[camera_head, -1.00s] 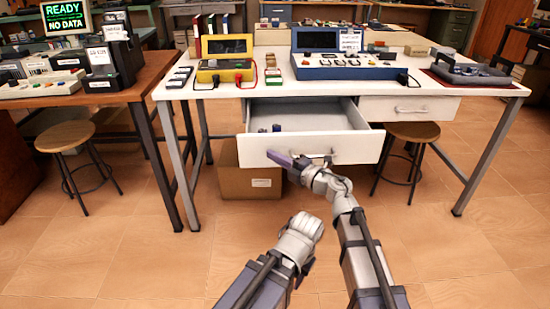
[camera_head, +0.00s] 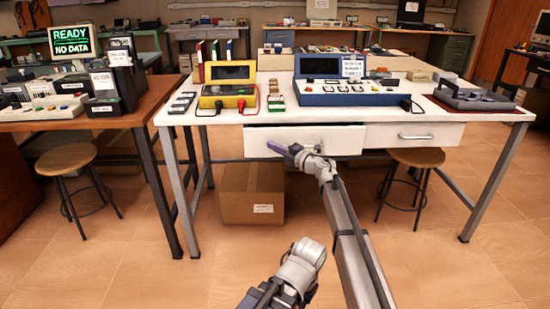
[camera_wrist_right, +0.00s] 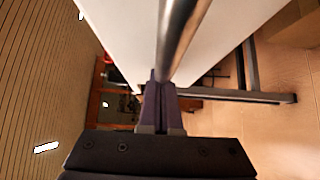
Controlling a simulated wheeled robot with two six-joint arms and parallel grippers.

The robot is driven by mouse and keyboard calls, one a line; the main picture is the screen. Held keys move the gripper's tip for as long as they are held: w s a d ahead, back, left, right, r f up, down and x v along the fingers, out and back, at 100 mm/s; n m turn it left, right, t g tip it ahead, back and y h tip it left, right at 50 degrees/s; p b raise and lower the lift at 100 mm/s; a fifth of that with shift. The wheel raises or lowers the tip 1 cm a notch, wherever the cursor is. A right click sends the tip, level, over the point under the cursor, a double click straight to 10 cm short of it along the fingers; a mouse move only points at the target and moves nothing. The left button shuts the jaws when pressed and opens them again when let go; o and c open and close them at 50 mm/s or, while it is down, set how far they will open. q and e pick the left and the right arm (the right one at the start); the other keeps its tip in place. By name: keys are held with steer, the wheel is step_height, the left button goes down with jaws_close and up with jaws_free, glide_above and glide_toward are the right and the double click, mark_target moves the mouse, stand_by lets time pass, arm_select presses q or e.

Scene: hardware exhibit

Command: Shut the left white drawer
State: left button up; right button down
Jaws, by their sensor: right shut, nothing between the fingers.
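The left white drawer (camera_head: 342,139) is under the white table, its front almost flush. It looks slightly lower and larger than the right drawer's front, so it may stand a little proud; its inside is not visible. My right gripper (camera_head: 276,148) is shut and empty in front of the drawer's face. In the right wrist view the closed fingers (camera_wrist_right: 154,92) are beside the metal handle bar (camera_wrist_right: 183,38) and the white front; I cannot tell whether they touch. My left arm is low in the head view, with its gripper fingers hidden.
The right drawer (camera_head: 440,137) is shut. A cardboard box (camera_head: 250,195) stands on the floor below the left drawer. Round stools (camera_head: 418,157) stand at both sides. Instruments, including a blue console (camera_head: 345,97), cover parts of the tabletop (camera_head: 225,112). The front floor is open.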

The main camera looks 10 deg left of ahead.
mark_target(273, 140)
steer(key=w, duration=0.2)
steer(key=w+a, duration=0.1)
steer(key=w, duration=0.2)
steer(key=shift+a, duration=0.2)
steer(key=shift+w, duration=0.25)
steer(key=shift+r, duration=0.1)
